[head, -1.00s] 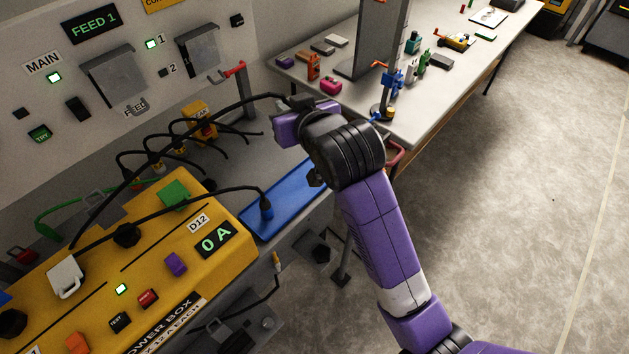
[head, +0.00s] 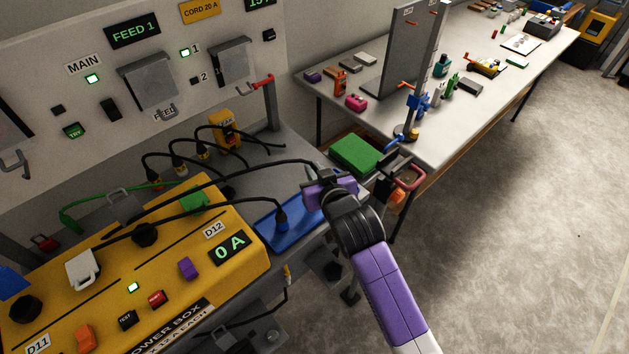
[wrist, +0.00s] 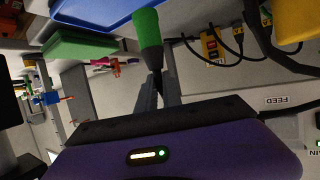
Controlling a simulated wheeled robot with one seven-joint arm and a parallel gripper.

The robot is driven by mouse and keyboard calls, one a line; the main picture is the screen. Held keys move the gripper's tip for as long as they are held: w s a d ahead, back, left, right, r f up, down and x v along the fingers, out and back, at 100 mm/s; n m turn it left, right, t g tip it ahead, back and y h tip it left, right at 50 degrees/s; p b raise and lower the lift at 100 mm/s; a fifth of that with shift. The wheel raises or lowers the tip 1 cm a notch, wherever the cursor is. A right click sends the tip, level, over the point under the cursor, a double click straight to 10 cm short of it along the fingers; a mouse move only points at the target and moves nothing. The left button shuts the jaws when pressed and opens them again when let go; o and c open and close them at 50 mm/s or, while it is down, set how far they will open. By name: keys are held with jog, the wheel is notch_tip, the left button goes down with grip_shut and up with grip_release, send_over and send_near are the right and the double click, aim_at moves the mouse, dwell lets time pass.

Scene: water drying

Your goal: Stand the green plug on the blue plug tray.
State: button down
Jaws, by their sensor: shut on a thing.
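The green plug (wrist: 147,30) is between my fingers in the wrist view, with its dark cable end toward my palm. My gripper (wrist: 157,92) is shut on it. In the head view my purple gripper (head: 325,186) is beside the right end of the blue plug tray (head: 262,238), and the green plug is hidden there. The blue tray's edge also shows at the top of the wrist view (wrist: 85,10). I cannot tell whether the green plug touches the tray.
A yellow power box (head: 225,258) stands left of the tray. A white table (head: 440,130) with tools and an upright grey panel (head: 395,55) is farther back.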

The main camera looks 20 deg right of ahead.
jog(key=shift+f, duration=2.15)
jog(key=c, duration=1.5)
grip_release()
jog(key=shift+f, duration=0.15)
jog(key=shift+r, duration=0.3)
jog(key=shift+s, duration=0.4)
jog(key=v, duration=1.1)
jog(key=shift+r+b, duration=0.1)
jog(key=shift+b, duration=0.2)
